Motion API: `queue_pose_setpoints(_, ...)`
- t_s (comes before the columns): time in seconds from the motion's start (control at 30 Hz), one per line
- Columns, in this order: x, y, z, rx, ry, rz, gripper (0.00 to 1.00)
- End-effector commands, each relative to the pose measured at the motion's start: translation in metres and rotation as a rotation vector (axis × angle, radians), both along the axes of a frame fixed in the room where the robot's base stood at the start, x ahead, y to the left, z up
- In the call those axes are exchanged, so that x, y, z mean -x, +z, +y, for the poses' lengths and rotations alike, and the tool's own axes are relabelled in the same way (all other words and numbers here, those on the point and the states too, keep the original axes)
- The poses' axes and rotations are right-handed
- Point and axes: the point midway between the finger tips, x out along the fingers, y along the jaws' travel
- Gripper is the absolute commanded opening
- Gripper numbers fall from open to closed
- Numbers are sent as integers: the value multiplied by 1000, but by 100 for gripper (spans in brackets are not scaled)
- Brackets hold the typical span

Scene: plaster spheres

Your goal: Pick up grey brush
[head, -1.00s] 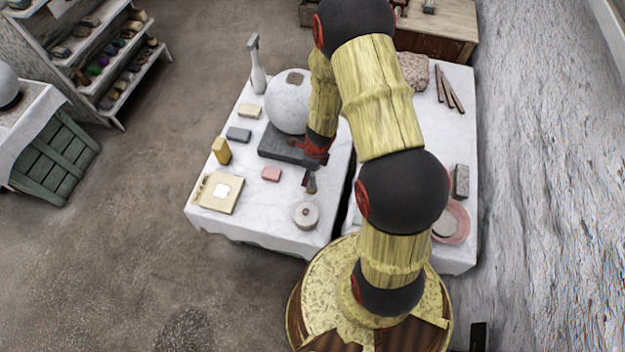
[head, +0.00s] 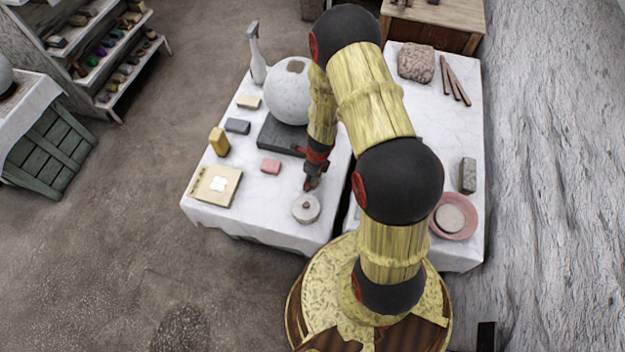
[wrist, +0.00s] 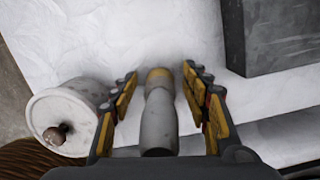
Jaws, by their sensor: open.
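The grey brush (wrist: 159,125) shows in the wrist view as a grey rounded body with a tan end. It stands between the two yellow-and-black fingers of my gripper (wrist: 160,76). The fingers are open, with a gap visible on each side of the brush. In the head view my gripper (head: 312,182) is low over the white-covered table (head: 240,215), just behind the round white lidded pot. There the gripper largely hides the brush.
The lidded white pot (head: 306,208) is close; its knob shows in the wrist view (wrist: 56,134). A dark slab (head: 280,136) under a white sphere (head: 288,98) lies behind. A gap separates the two tables.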

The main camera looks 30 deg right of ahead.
Motion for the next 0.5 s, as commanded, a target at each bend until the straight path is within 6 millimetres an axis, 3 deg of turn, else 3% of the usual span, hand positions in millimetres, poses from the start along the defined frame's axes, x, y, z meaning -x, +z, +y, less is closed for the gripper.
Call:
queue_pose_setpoints(0.17,0,1,0,0,0,-1,47)
queue_pose_setpoints(0.5,0,1,0,0,0,0,28)
